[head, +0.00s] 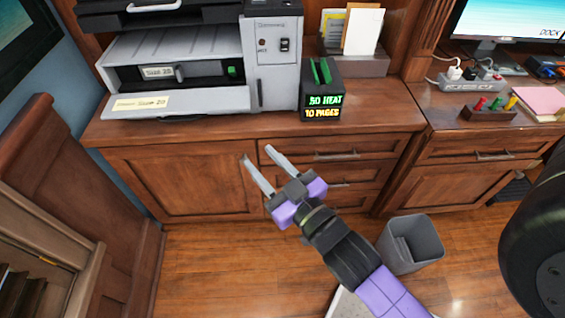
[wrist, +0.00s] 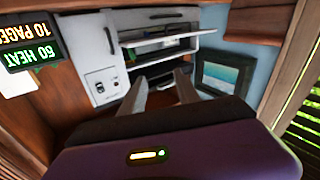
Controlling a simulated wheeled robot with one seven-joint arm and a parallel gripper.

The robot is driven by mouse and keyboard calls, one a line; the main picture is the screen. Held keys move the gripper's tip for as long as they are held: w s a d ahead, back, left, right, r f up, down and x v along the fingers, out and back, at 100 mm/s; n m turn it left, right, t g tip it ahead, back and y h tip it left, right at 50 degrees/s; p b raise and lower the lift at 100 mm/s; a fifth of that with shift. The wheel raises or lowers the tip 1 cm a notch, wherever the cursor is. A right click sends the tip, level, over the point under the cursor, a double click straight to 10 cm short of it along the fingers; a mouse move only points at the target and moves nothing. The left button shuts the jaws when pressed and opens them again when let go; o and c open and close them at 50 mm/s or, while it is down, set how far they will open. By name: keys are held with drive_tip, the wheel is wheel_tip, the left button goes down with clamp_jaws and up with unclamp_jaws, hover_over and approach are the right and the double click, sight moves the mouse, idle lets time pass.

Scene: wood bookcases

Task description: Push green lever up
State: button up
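A small green lever (head: 233,71) shows inside the open front of the grey printer (head: 275,72), at the right end of its dark inner bay. Its exact tilt is too small to tell. My gripper (head: 257,154) is open and empty, its two pale fingers spread. In the head view it appears below the printer, in front of the cabinet, apart from the lever.
The printer's lower front panel (head: 180,104) is folded down over the cabinet top (head: 210,128). A black box with lit text (head: 323,105) stands right of the printer. A grey bin (head: 412,245) is on the floor. A wooden bookcase (head: 60,180) stands at left.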

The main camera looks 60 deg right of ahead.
drive_tip(key=shift+v, duration=0.9)
